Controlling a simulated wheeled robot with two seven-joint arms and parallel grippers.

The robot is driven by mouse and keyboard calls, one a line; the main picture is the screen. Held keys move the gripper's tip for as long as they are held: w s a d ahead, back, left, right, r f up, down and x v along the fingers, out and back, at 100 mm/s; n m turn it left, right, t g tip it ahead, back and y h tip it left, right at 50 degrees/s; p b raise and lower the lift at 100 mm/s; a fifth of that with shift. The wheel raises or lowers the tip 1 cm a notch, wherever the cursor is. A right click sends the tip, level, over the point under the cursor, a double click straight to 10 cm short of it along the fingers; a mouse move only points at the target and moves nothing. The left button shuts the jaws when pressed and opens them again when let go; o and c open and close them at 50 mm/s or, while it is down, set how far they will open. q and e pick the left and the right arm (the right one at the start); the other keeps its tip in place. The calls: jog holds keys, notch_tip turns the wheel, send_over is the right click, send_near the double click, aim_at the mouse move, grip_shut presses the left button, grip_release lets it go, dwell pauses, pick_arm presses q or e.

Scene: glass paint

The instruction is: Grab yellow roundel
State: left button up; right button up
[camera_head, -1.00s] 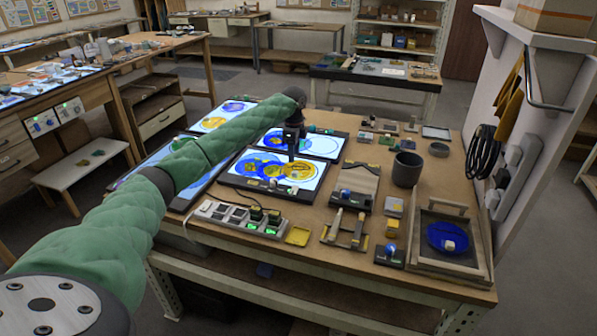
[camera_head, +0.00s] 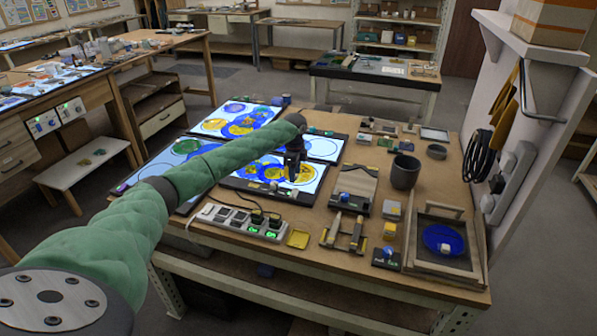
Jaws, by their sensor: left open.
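My left gripper (camera_head: 293,177) points down over the front-right lit panel (camera_head: 247,184). It is open, its fingertips over or at the yellow roundel (camera_head: 305,171). The roundel lies flat on the panel inside a drawn circle, with a blue disc area to its left. The gripper hides part of the roundel, and I cannot tell whether the fingers touch it. My right gripper is not in view.
More lit panels with coloured discs lie behind and to the left (camera_head: 237,118). A switch strip (camera_head: 240,222) lies in front. A dark cup (camera_head: 405,172) and a wooden tray (camera_head: 440,264) with a blue disc stand to the right.

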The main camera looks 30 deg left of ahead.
pick_arm(q)
jog(key=shift+f, duration=0.2)
jog(key=shift+c, duration=0.4)
grip_shut()
jog(key=shift+r, duration=0.1)
